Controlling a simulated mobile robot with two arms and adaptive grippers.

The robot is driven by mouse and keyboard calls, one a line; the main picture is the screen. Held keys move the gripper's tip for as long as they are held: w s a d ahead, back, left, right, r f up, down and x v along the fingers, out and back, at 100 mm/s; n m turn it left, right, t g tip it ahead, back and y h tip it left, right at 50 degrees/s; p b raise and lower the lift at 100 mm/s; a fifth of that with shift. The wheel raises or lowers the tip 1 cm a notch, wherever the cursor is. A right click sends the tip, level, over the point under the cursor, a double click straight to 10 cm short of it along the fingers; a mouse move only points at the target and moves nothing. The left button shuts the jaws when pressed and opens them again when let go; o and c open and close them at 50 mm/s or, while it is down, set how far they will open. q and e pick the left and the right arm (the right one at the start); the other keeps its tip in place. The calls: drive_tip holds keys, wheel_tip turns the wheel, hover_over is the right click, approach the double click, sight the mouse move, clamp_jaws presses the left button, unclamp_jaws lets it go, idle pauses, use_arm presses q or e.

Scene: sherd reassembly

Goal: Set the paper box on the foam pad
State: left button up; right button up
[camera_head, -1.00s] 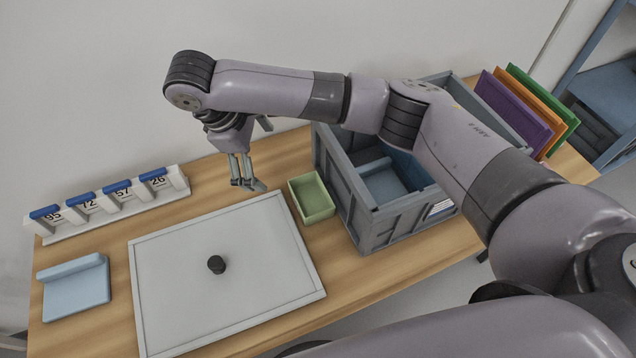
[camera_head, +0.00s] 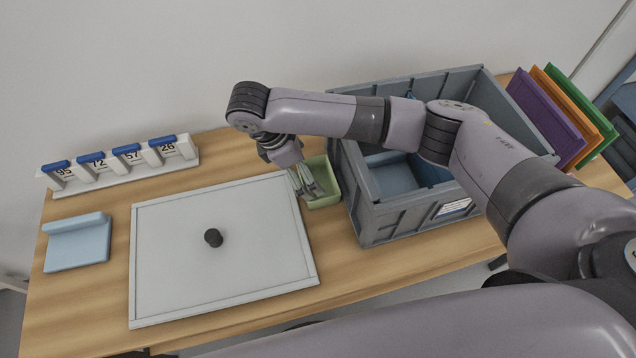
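The paper box appears to be the small light-green open box (camera_head: 327,189), standing on the table between the grey board and the crate. My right gripper (camera_head: 311,191) points down at the left side of this box, its fingers apart, partly hiding the box's left wall. I cannot tell whether the fingers touch it. The foam pad appears to be the light-blue pad (camera_head: 78,247) with a raised back edge, lying at the table's left end with nothing on it. My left gripper is not in view.
A grey framed board (camera_head: 170,270) with a black knob (camera_head: 213,238) lies between pad and box. A grey crate (camera_head: 400,222) with blue contents stands close right of the box. A numbered rack (camera_head: 120,168) is at the back left; coloured panels (camera_head: 545,118) stand right.

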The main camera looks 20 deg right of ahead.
sight(324, 185)
drive_tip(key=x, duration=0.5)
drive_tip(key=shift+s+d+f+p, duration=0.1)
drive_tip(key=shift+d+f+p, duration=0.15)
drive_tip(key=shift+d+p, duration=0.15)
drive_tip(key=shift+c, duration=0.6)
drive_tip(key=c, duration=0.6)
